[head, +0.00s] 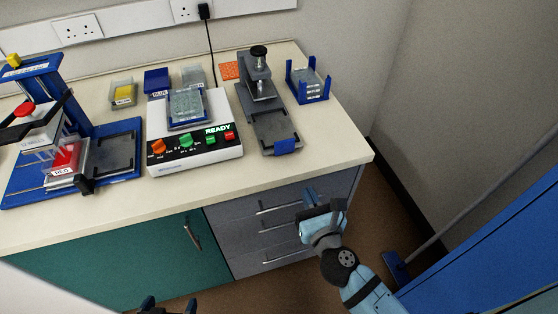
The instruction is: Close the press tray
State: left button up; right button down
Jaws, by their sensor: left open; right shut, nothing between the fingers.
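The grey press (258,80) with a black knob on top stands on the bench right of the white READY device. Its flat grey tray (276,128) sticks out toward the bench's front edge, with a blue handle (285,147) at its front end. The tray looks empty. My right gripper (311,194) is shut and empty, in front of the drawers, below and to the right of the blue handle and apart from it. My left gripper (169,305) is open at the bottom edge; only its fingertips show.
The white READY device (196,157) stands left of the tray. A blue rack (308,82) stands right of the press. A blue pipetting stand (120,185) is at the left. The bench front (340,160) right of the tray is clear.

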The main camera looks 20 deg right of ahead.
aim_at(286, 145)
jog(key=w+p, duration=0.1)
jog(key=w, duration=0.5)
jog(key=w+p, duration=0.1)
jog(key=w, duration=0.5)
jog(key=shift+w+a, duration=0.2)
jog(key=shift+w, duration=0.8)
